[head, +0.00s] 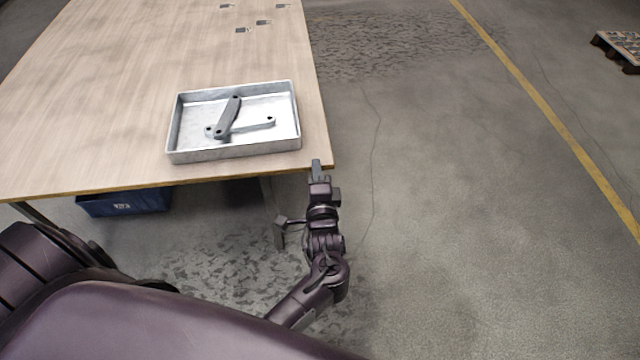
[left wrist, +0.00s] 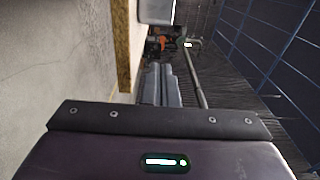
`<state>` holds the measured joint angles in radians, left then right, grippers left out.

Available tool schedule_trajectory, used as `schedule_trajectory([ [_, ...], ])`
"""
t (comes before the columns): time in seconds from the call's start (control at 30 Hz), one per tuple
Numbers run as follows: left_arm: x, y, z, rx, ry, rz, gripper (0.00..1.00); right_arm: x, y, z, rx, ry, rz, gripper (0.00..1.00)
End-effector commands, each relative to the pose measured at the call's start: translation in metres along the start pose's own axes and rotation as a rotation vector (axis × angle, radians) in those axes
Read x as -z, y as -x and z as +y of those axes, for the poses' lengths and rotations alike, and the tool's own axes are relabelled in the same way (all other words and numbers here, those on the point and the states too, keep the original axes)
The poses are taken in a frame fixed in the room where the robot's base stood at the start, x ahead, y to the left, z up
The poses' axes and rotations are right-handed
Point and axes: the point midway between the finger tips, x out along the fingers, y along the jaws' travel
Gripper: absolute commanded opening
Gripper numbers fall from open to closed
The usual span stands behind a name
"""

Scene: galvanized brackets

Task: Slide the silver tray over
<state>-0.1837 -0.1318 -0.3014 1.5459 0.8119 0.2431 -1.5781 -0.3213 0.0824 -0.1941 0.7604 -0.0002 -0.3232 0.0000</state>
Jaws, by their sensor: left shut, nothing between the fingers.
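The silver tray (head: 233,152) is a shallow rectangular metal pan lying flat near the table's front right corner. Inside it are a darker grey bracket (head: 229,115) and a lighter bracket (head: 255,125), the darker one lying across the other. My left gripper (head: 316,164) is shut and empty at the table's front right corner. It is right of and nearer than the tray, apart from it. In the left wrist view its closed fingers (left wrist: 161,85) point toward a pale piece of the tray (left wrist: 156,10) at the top. My right gripper is not in view.
The wooden table (head: 90,100) has wide bare room left of and behind the tray; a narrow strip lies to its right. Small dark pieces (head: 263,22) lie at the far end. A blue bin (head: 125,203) stands under the table. A pallet (head: 618,48) is far right.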

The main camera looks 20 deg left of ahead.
Motion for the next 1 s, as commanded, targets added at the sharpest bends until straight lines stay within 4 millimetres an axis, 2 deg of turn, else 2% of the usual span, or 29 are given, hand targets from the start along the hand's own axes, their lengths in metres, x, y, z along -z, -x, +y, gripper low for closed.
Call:
schedule_trajectory([
  [0.03,0.000,-0.013,-0.001,0.004,0.000,-0.002,0.00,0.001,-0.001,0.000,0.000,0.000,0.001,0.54],
  [0.13,0.000,-0.034,0.000,0.002,0.001,-0.001,0.00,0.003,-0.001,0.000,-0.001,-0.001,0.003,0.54],
  [0.3,-0.017,-0.053,-0.001,0.000,-0.002,0.000,0.00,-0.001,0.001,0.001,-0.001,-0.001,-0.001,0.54],
  [0.47,-0.026,-0.062,0.001,-0.002,0.001,0.000,0.00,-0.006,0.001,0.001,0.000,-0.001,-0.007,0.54],
  [0.87,-0.029,-0.065,0.001,-0.001,0.001,0.001,0.00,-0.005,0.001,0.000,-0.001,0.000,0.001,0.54],
  [1.0,-0.036,-0.072,0.000,0.000,-0.003,0.001,0.00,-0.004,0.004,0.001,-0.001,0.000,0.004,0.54],
])
